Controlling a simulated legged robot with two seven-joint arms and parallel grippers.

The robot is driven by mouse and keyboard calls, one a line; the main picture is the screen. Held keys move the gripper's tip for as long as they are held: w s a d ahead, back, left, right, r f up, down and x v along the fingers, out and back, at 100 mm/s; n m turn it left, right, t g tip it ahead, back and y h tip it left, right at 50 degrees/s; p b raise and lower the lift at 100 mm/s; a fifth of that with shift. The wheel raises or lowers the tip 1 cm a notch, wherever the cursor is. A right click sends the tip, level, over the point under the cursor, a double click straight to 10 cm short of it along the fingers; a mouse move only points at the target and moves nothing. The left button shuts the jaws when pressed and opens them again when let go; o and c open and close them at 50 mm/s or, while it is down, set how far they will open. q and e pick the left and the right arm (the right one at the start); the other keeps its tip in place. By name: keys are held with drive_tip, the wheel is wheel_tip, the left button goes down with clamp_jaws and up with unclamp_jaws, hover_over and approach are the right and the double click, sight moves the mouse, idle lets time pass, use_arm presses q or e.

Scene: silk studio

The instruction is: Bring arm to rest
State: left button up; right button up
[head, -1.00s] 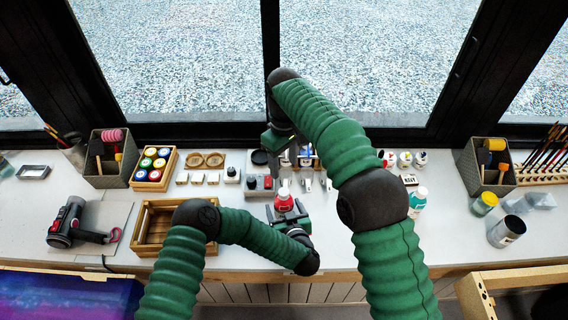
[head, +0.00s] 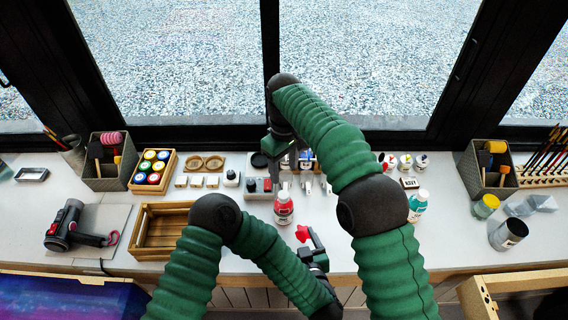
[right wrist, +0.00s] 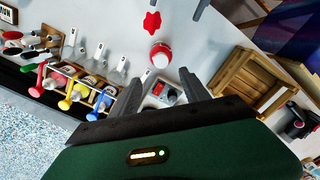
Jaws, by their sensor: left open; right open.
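My left gripper (head: 316,245) is open over the table's front edge, right of and nearer than the red bottle (head: 284,208), apart from it. My right gripper (right wrist: 160,80) is open above the back of the table, with nothing held visible. In the head view its fingers are partly hidden by its arm.
A wooden tray (head: 140,233) is left of the left arm. A paint-jar box (head: 130,181), small bottles and a teal-labelled bottle (head: 418,205) stand around the arms. A dark can (head: 508,233) is at right. The window is behind the table.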

use_arm(q)
drive_tip(key=w+a+r+m+g+h, duration=0.3)
drive_tip(key=w+r+m+h, duration=0.1)
drive_tip(key=w+h, duration=0.15)
drive_tip(key=s+a+r+g+y, duration=0.1)
drive_tip(key=s+a+g, duration=0.2)
drive_tip(key=s+a, duration=0.5)
drive_tip(key=s+a+r+n+g+y, duration=0.1)
drive_tip(key=s+a+g, duration=0.3)
drive_tip(key=s+a, duration=0.5)
drive_tip(key=a+r, duration=0.1)
drive_tip(key=a, duration=0.2)
drive_tip(key=shift+s+r, duration=0.2)
drive_tip(key=shift+r, duration=0.05)
use_arm(e)
drive_tip(key=s+d+f+m+t, duration=0.1)
drive_tip(key=s+d+f+m, duration=0.3)
drive_tip(key=s+d, duration=0.5)
drive_tip(key=s+d+f+m+t, duration=0.1)
drive_tip(key=s+d+f+m, duration=0.3)
drive_tip(key=s+d, duration=0.6)
drive_tip(key=s+m, duration=0.1)
drive_tip(key=s, duration=0.4)
drive_tip(key=shift+s+d+t, duration=0.3)
drive_tip(key=shift+s, duration=0.1)
use_arm(q)
drive_tip(key=shift+s+r, duration=0.1)
drive_tip(key=shift+s, duration=0.05)
use_arm(e)
drive_tip(key=shift+s, duration=0.15)
